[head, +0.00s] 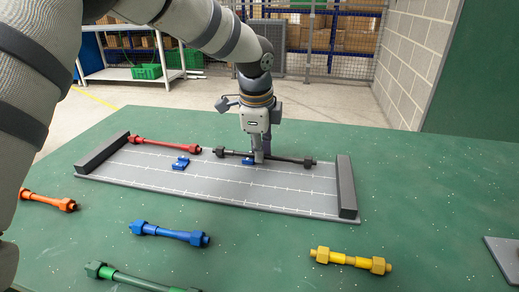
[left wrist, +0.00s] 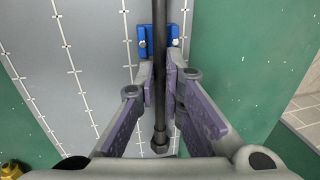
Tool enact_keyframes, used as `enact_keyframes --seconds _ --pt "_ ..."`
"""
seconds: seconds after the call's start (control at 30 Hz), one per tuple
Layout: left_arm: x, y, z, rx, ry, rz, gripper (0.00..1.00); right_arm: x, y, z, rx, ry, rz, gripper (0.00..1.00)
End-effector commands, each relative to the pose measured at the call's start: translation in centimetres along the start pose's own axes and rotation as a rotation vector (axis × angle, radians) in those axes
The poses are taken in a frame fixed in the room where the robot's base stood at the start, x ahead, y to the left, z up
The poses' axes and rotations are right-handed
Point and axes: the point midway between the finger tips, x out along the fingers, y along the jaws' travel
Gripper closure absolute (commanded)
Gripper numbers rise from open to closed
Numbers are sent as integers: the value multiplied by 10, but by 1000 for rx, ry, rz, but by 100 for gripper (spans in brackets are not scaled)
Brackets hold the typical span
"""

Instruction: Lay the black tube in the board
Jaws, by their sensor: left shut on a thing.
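The black tube (head: 290,160) lies along the back edge of the grey board (head: 245,192), with a dark nut at each end. My left gripper (head: 262,158) points down and is shut on the tube's middle. In the left wrist view my fingers (left wrist: 161,88) stand on either side of the tube (left wrist: 160,40). A blue clip (head: 248,161) sits just left of my fingers. In the left wrist view the tube passes across this clip (left wrist: 174,42); I cannot tell whether it is fully seated. My right gripper is not in view.
A red tube (head: 165,144) lies at the board's back left, with another blue clip (head: 180,163) near it. Dark blocks close both board ends. Orange (head: 47,201), blue (head: 168,233), green (head: 135,279) and yellow (head: 350,261) tubes lie on the green table in front.

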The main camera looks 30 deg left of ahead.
Motion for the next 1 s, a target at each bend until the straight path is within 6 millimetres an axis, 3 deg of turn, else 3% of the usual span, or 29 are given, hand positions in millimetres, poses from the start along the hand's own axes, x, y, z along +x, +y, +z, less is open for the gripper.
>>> enact_keyframes --seconds 0.03,0.4,0.43,0.5,0.53,1.0 --pt "15 9 1 1 -7 34 100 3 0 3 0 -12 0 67" --pt "22 11 1 0 -8 42 100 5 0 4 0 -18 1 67" --pt "22 11 1 -1 -8 43 86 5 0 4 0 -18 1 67" --pt "23 11 1 -1 -8 43 70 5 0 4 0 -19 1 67" --pt "23 11 1 -1 -8 44 67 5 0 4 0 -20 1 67" --pt "20 10 1 0 -8 39 67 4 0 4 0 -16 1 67"
